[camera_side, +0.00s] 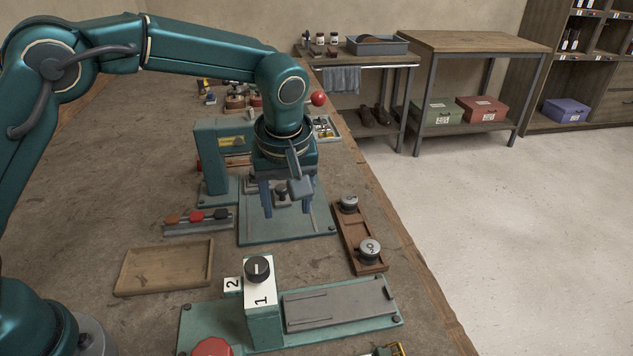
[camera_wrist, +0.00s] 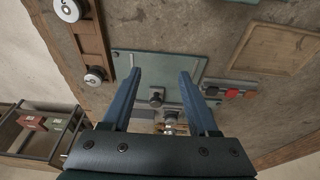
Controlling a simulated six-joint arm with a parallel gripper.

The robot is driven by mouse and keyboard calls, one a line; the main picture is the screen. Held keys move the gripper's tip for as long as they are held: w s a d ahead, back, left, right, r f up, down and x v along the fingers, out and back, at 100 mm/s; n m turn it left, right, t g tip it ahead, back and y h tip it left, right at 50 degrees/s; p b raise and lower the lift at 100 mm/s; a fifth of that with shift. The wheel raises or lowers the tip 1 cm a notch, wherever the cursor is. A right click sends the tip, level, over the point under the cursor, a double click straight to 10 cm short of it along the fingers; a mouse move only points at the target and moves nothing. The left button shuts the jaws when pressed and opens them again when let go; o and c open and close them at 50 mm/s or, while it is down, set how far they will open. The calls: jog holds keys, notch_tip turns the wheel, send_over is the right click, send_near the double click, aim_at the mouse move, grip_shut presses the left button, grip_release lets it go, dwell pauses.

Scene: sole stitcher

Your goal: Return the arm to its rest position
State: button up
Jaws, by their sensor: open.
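My gripper (camera_side: 289,203) is open and empty. It hangs pointing down above the teal base plate (camera_side: 262,233) of the stitching machine (camera_side: 210,160). In the wrist view the two blue fingers (camera_wrist: 158,88) stand wide apart, with the plate (camera_wrist: 150,65) beyond them. A small dark knob (camera_wrist: 157,95) shows between the fingers in that view. Nothing is held. My arm reaches out from the left over the bench.
A wooden tray (camera_side: 166,287) lies front left. A rack of coloured pieces (camera_side: 197,224) sits behind it. A wooden holder (camera_side: 353,232) with two numbered weights stands right. In front is a teal fixture (camera_side: 345,332) with a dial block (camera_side: 262,300). Shelving stands beyond the bench.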

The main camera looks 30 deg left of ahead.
jog(key=s+a+r+t+h, duration=0.1)
jog(key=s+a+r, duration=0.25)
jog(key=r, duration=0.25)
jog(key=s+a+r+t, duration=0.2)
jog(key=s+a+r, duration=0.15)
jog(key=r, duration=0.35)
jog(key=s+f+m+h, duration=0.1)
jog(key=s+f+m, duration=0.4)
jog(key=s+m, duration=0.4)
jog(key=s, duration=0.3)
jog(key=shift+s+d+f+t, duration=0.2)
jog(key=shift+t, duration=0.1)
